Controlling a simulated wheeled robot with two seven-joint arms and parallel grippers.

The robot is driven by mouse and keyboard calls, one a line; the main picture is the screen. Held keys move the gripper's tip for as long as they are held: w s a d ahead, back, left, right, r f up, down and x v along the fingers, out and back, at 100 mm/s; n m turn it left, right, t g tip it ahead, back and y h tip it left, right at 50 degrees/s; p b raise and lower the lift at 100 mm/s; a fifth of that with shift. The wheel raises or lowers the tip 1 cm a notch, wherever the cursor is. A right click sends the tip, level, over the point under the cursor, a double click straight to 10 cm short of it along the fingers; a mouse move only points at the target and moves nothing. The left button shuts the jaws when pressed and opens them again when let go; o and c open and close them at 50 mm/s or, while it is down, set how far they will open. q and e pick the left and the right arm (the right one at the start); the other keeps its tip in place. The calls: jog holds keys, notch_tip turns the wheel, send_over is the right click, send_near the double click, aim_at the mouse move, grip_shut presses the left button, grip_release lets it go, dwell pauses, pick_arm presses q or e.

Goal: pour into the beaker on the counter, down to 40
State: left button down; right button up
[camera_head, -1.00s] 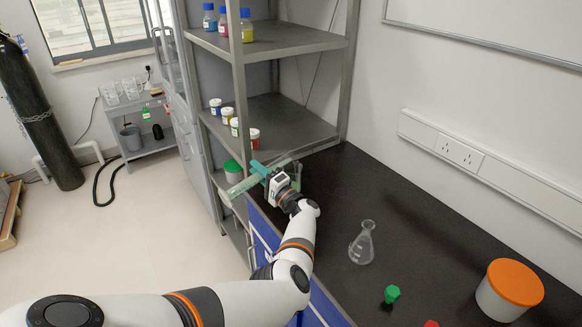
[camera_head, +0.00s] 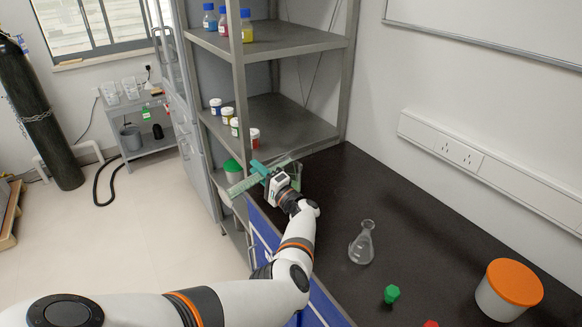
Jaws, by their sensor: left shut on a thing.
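My left gripper (camera_head: 264,171), with teal fingers, is shut on a pale green, see-through graduated cylinder (camera_head: 243,185). The cylinder lies strongly tilted, close to level, near the shelf end of the dark counter (camera_head: 420,235). Its lower-left end points out past the counter's front edge and its other end points up and right. A clear glass outline (camera_head: 297,172) shows just behind the gripper and is largely hidden; I cannot tell for sure that it is the beaker. The liquid level and graduations are too small to read. My right gripper is not in view.
A clear conical flask (camera_head: 362,244) stands mid-counter. A green piece (camera_head: 392,294), a red piece (camera_head: 431,324) and a white tub with an orange lid (camera_head: 512,287) are nearer. A metal shelf (camera_head: 290,40) with bottles and jars stands close behind the gripper.

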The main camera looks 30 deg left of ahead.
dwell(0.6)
pick_arm(q)
jog(key=n+g+b, duration=0.1)
jog(key=n+b, duration=0.2)
jog(key=w+r+n+g+b, duration=0.1)
jog(key=n+b, duration=0.2)
jog(key=w+n+g+b, duration=0.1)
jog(key=n+b, duration=0.1)
jog(key=n, duration=0.2)
jog(key=shift+w+d+r+h+b, duration=0.1)
jog(key=shift+d+r+h+b, duration=0.2)
jog(key=shift+b, duration=0.1)
notch_tip(320, 180, up, 9)
jog(key=n+g+h+p, duration=0.1)
jog(key=n+h+p, duration=0.1)
jog(key=n, duration=0.7)
jog(key=shift+w+r+n+g+p, duration=0.15)
jog(key=shift+w+n+g+p, duration=0.2)
jog(key=shift+p, duration=0.45)
jog(key=shift+a, duration=0.1)
